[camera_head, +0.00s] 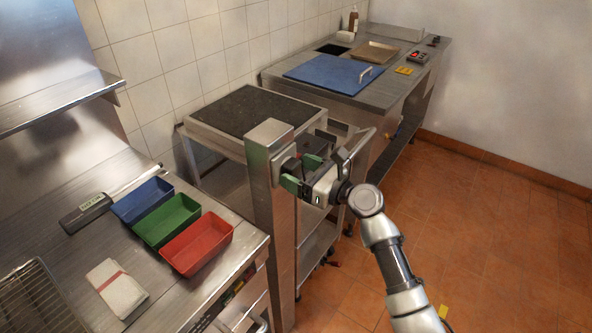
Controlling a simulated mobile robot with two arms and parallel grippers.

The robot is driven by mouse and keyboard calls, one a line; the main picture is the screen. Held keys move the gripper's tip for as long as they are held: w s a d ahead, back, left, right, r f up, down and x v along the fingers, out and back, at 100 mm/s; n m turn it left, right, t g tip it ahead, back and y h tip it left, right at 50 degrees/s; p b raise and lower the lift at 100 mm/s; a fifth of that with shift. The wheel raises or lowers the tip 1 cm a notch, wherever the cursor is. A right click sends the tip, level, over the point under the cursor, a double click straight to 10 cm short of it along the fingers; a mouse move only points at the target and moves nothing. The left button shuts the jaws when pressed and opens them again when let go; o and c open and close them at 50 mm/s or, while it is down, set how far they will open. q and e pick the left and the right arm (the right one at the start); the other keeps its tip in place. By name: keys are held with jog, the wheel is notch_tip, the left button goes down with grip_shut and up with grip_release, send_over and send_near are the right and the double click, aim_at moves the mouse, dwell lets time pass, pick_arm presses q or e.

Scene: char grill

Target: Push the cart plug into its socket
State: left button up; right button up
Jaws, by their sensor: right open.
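My right gripper (298,173) is open, with green fingertips, close to the right side of a steel post (268,205). The arm comes in from the lower right. A small fitting (283,160) on the post's side lies by the fingertips; I cannot tell whether it is the socket or the plug, or whether the fingers touch it. The cart (250,112), with a dark top, stands behind the post. My left gripper is not in view.
A steel counter at left holds blue (143,200), green (166,220) and red (197,243) trays and a folded cloth (117,287). A counter with a blue board (333,74) stands at the back. The tiled floor (480,230) at right is mostly clear.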

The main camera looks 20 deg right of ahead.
jog(key=b+v, duration=0.1)
jog(key=v, duration=0.8)
jog(key=shift+s+d, duration=0.2)
jog(key=shift+s, duration=0.1)
jog(key=s+d+f+n+g+h, duration=0.1)
jog(key=s+f+n+g+h, duration=0.3)
jog(key=f, duration=1.4)
jog(key=s+d+f+n+g+h, duration=0.1)
jog(key=s+f+n+h, duration=0.3)
jog(key=f, duration=1.4)
jog(key=s+f+n+g+h, duration=0.2)
jog(key=s+f+n+g, duration=0.2)
jog(key=s+f+n, duration=0.7)
jog(key=s+f+n+g, duration=0.1)
jog(key=s+f+n, duration=0.3)
jog(key=s, duration=0.4)
jog(key=s+a+f+n+g, duration=0.1)
jog(key=s+f+n, duration=0.2)
jog(key=s, duration=0.5)
jog(key=s+f+n+g+h, duration=0.1)
jog(key=s+f+n, duration=0.3)
jog(key=s, duration=0.4)
jog(key=shift+s+a+f+n+g, duration=0.4)
jog(key=shift+n+g, duration=0.1)
jog(key=shift+g, duration=0.1)
jog(key=shift+d+r, duration=0.1)
